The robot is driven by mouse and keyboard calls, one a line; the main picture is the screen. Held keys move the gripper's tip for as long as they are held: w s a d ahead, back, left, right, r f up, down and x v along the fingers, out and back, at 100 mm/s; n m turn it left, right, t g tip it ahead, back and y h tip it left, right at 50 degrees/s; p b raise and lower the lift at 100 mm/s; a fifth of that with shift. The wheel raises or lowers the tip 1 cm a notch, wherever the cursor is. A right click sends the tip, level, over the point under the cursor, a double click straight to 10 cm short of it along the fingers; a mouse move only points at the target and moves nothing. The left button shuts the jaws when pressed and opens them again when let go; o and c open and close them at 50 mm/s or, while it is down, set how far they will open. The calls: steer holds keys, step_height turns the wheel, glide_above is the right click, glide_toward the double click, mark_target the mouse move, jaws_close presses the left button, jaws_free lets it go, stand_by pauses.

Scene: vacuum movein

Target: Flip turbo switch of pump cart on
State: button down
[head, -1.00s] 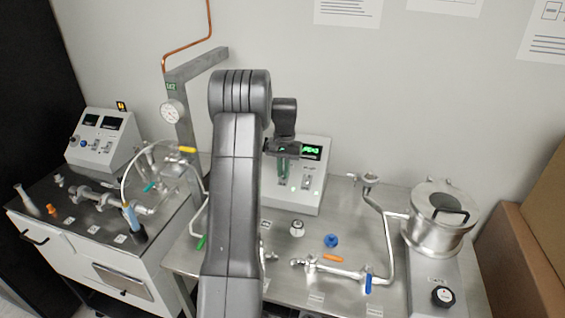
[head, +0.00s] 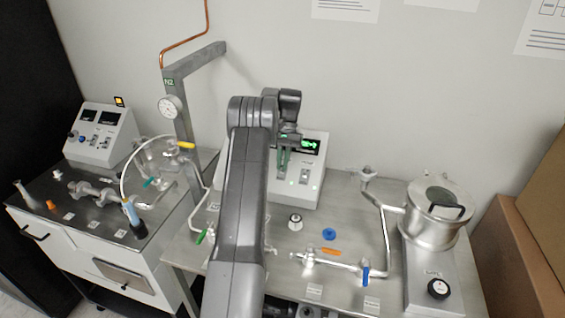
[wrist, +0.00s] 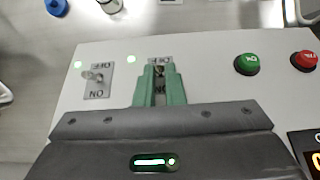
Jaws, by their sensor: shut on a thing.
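My gripper (wrist: 157,85) has green fingers. In the wrist view they are closed around a toggle switch (wrist: 159,71) on a white control box, and they hide most of it. A second toggle switch (wrist: 96,77) on an OFF/ON plate sits to the left in the wrist view. In the head view my gripper (head: 283,163) is at the sloped front of the white box (head: 309,198) on the steel table. A wheeled cart with white drawers (head: 70,250) stands at the left, carrying another white box (head: 118,148) with two dark displays and small switches. My gripper is well away from that cart.
A green button (wrist: 246,64) and a red button (wrist: 303,60) lie right of my fingers. The table holds a blue knob (head: 329,234), piping with a blue-handled valve (head: 366,275) and a steel chamber (head: 433,230). A gauge post (head: 181,105) stands left of my arm.

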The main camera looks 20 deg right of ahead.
steer(key=c, duration=1.5)
jaws_free()
